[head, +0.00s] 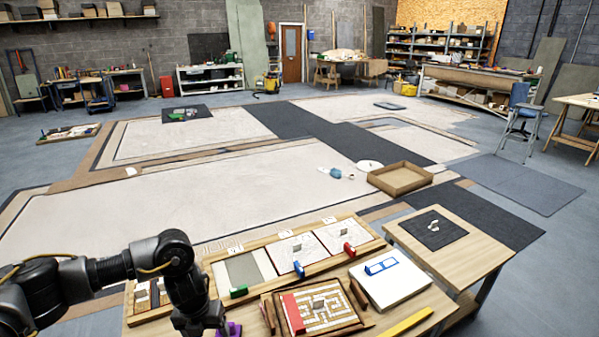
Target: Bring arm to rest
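My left arm comes in from the left and bends down over the near left part of the wooden workbench (365,234). Its lower end, at my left gripper (203,325), meets the bottom edge of the picture. The fingers cannot be made out, so I cannot tell whether they hold anything. A purple object (232,329) shows just right of the arm's end; I cannot tell if they touch. My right arm and gripper are not in view.
On the bench are a mosaic panel with a red strip (318,306), a white board with a blue frame (381,267), a yellow bar (405,322), and green (239,291), blue (299,268) and red (349,249) handled tools. A cardboard tray (427,180) lies beyond.

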